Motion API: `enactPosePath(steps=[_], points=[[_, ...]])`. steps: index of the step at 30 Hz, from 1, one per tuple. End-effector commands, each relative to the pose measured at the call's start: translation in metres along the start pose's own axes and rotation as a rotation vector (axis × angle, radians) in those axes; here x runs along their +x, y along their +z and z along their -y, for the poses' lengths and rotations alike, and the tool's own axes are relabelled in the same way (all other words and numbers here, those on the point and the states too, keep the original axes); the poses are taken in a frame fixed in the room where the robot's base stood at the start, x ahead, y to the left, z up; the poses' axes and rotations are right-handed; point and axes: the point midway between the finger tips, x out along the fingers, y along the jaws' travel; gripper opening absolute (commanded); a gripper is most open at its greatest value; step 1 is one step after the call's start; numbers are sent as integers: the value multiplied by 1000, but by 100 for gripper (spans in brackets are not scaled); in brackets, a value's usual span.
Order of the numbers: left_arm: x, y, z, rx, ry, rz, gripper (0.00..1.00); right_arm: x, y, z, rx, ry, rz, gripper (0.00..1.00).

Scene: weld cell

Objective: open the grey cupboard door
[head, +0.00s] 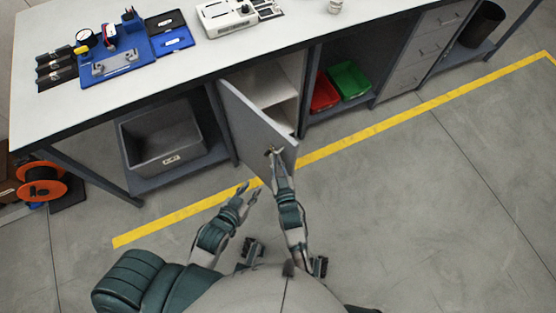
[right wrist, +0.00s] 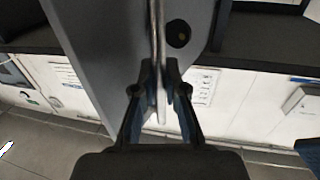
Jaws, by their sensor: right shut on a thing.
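The grey cupboard door (head: 256,124) stands ajar in the head view, swung out from the bench front. Part of the pale shelf inside the cupboard (head: 270,82) shows behind it. My right gripper (head: 274,154) is at the door's outer face near its free edge. In the right wrist view its fingers (right wrist: 160,84) are shut on a thin upright bar, the door handle (right wrist: 156,32). The fingers hide part of the handle. My left gripper (head: 246,193) is open and empty, lower and left of the door, apart from it.
Left of the cupboard a grey bin (head: 162,140) sits on a low shelf. Right of it are a red tray (head: 324,93) and a green tray (head: 350,80), then drawers (head: 422,48). A yellow line (head: 390,120) crosses the floor, which is clear at right.

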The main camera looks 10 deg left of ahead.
Motion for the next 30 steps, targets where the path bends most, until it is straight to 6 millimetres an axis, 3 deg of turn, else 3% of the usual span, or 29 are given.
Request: enactPosePath(steps=[13, 15, 17, 26, 30], points=[[0, 2, 3, -4, 1, 6, 32, 2, 3, 5, -1, -2, 8, 0], [0, 2, 2, -4, 1, 5, 32, 2, 3, 5, -1, -2, 7, 26], [0, 2, 2, -5, 1, 5, 32, 2, 2, 4, -1, -2, 6, 37], [-1, 2, 2, -1, 1, 6, 32, 0, 0, 4, -1, -1, 2, 37], [-1, 2, 1, -1, 0, 6, 32, -15, 1, 3, 0, -1, 2, 37]])
